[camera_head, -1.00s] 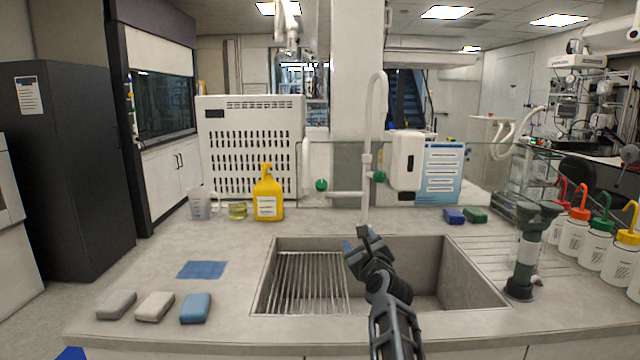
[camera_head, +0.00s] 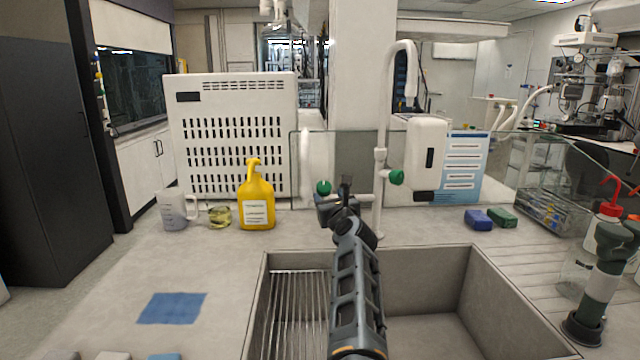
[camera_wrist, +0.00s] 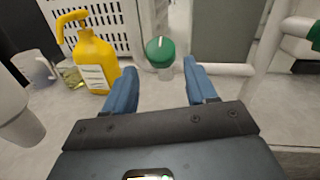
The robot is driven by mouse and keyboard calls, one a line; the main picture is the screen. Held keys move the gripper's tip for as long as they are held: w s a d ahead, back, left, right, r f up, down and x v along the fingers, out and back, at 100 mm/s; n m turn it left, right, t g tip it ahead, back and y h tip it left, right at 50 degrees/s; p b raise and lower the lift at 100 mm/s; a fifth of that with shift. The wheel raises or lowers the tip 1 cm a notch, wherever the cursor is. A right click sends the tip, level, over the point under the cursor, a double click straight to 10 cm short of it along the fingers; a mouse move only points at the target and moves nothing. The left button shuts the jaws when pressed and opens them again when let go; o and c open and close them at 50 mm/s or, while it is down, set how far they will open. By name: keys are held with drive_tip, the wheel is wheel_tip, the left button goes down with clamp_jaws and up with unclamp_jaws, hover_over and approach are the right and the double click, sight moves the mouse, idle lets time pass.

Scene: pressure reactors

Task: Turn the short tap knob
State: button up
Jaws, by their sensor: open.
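The white tap stands behind the sink, with a tall curved spout and two green knobs. One green knob (camera_head: 323,187) is at the left on a side pipe, and the other green knob (camera_head: 396,177) is on the right side of the tall pipe (camera_head: 379,190). In the wrist view the left green knob (camera_wrist: 160,50) lies ahead, between and beyond the two blue fingers. My gripper (camera_wrist: 160,82) is open and empty, apart from the knob. In the head view my gripper (camera_head: 338,196) is just below and right of the left knob and partly hides the side pipe.
A yellow pump bottle (camera_head: 256,197), a glass beaker (camera_head: 220,214) and a white jug (camera_head: 174,210) stand left of the tap. The grey sink (camera_head: 430,275) lies in front. Blue and green sponges (camera_head: 490,218) lie at right. The counter at left is mostly clear.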

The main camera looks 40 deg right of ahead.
sight(325, 190)
drive_tip(key=shift+b+x, duration=0.85)
drive_tip(key=shift+x, duration=3.05)
drive_tip(key=c, duration=0.7)
